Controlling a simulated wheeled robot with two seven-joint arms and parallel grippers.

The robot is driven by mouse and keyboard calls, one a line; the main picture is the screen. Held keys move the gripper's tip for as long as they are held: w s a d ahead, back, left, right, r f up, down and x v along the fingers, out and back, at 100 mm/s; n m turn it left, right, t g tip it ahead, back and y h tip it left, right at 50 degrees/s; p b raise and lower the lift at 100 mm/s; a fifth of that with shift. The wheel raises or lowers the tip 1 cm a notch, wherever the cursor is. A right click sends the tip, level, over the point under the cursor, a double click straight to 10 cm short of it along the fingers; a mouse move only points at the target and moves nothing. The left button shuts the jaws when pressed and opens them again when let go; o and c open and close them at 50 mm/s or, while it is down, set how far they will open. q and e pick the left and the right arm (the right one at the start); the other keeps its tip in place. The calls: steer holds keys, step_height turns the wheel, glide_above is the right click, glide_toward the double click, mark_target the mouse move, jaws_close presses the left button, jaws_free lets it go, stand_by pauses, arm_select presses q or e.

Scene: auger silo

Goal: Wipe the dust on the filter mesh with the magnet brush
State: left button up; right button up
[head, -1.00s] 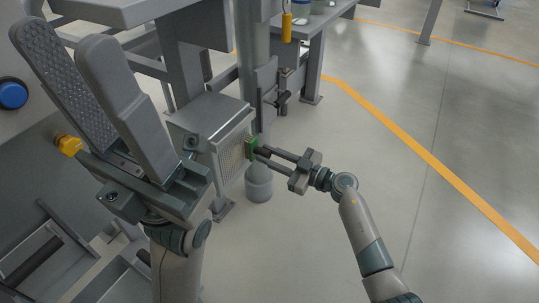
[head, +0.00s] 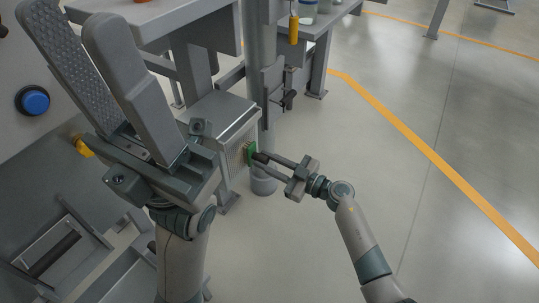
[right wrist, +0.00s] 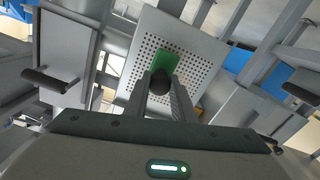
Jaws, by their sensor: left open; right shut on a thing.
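The filter mesh (head: 236,156) is a pale perforated panel on the side of a grey box; it fills the middle of the right wrist view (right wrist: 205,75). My right gripper (head: 257,163) is shut on the magnet brush (head: 251,148), a green block with a black grip. In the right wrist view, the brush's green block (right wrist: 165,65) lies over the mesh's central part, touching or very near it; I cannot tell which. The mesh behind it is hidden. No dust can be made out. My left gripper (head: 72,22) is open and empty, raised in the left foreground.
The grey box (head: 222,112) stands beside a vertical pipe (head: 252,60). A blue button (head: 34,101) is on a grey panel at the left. A yellow-handled tool (head: 293,28) hangs by a bench behind. The floor to the right is open, crossed by an orange line.

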steer(key=shift+a, duration=0.1)
steer(key=shift+s+a+p, duration=0.5)
steer(key=shift+s+p, duration=0.35)
steer(key=shift+p, duration=0.05)
steer(key=shift+s+a+p, duration=0.5)
steer(key=shift+s+p, duration=0.3)
steer(key=shift+p, duration=0.1)
steer(key=shift+s+a+p, duration=1.3)
steer(key=shift+s+p, duration=0.2)
steer(key=shift+s, duration=0.05)
